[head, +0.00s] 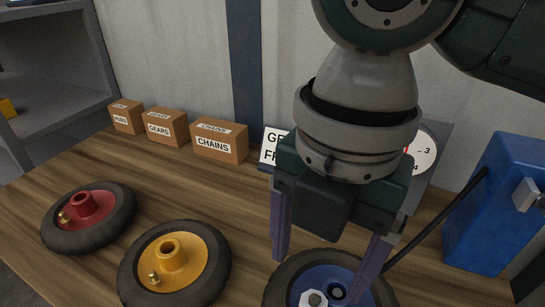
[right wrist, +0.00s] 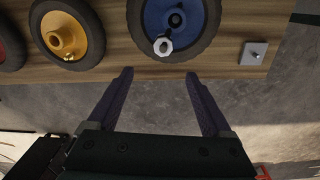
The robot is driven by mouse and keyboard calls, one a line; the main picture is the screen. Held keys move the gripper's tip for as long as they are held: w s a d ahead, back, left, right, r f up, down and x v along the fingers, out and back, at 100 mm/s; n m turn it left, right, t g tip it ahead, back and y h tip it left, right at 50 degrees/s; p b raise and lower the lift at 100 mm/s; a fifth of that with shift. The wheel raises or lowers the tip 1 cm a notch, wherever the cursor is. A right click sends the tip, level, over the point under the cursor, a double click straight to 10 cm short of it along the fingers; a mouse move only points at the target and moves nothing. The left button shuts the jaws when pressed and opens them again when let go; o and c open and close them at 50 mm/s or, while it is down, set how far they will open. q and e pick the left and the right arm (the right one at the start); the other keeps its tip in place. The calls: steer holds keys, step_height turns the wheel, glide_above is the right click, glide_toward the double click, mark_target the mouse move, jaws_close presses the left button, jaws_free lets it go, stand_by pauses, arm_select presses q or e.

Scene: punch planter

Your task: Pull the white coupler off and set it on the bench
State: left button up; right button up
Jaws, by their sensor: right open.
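The white coupler (head: 315,299) is at the bottom edge of the head view, on the blue-hubbed wheel (head: 285,280). In the right wrist view the coupler (right wrist: 163,46) is a pale hex-shaped piece at the near edge of the blue hub (right wrist: 158,22). My right gripper (head: 320,278) is open and empty, its purple fingers pointing down over the wheel in the head view. In the right wrist view the gripper (right wrist: 160,73) has its fingertips just short of the tyre, with the coupler roughly between their lines. I cannot tell whether they touch anything. My left gripper is not in view.
A yellow-hubbed wheel (head: 178,262) and a red-hubbed wheel (head: 88,215) lie to the left on the wooden bench (head: 130,225). Boxes (head: 219,141) stand behind. A blue box (head: 492,210) stands right, with a black hose (head: 435,222). A grey plate (right wrist: 253,53) lies right of the wheel.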

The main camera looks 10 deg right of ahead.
mark_target(315, 301)
steer(key=shift+w+d+f, duration=0.55)
steer(key=shift+w+f, duration=0.05)
steer(key=shift+f, duration=0.25)
steer(key=f+b, duration=0.1)
steer(key=f, duration=0.3)
steer(key=f+b, duration=0.1)
steer(key=f, duration=0.3)
steer(key=shift+s+f, duration=0.2)
steer(key=shift+f, duration=0.15)
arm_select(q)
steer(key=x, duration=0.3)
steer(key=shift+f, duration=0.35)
arm_select(e)
steer(key=shift+f, duration=0.35)
jaws_close()
steer(key=c, duration=0.7)
jaws_free()
jaws_close()
